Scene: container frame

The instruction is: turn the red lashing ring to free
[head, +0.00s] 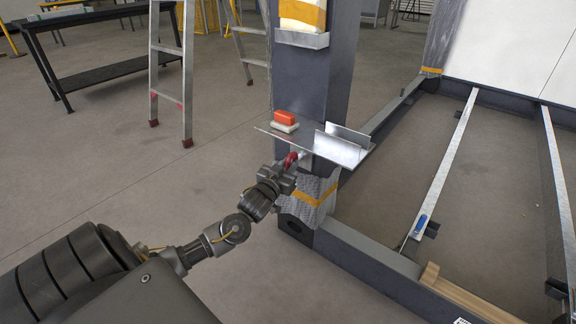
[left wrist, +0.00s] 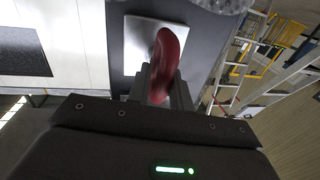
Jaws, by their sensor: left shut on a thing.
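The red lashing ring (head: 291,159) sits on the grey upright post (head: 300,80), just below a metal shelf plate. My left gripper (head: 287,168) reaches it from the lower left and is shut on it. In the left wrist view the red ring (left wrist: 166,54) stands up between the two fingers of my left gripper (left wrist: 160,86), in front of a pale square plate (left wrist: 138,40) on the post. The ring's lower part is hidden between the fingers. My right gripper is not in view.
The metal shelf (head: 338,148) juts out right above my gripper and carries an orange and white block (head: 285,120). Grey padding with yellow tape (head: 318,196) wraps the post's foot. A stepladder (head: 170,65) and a black table (head: 110,70) stand behind left. The floor between is clear.

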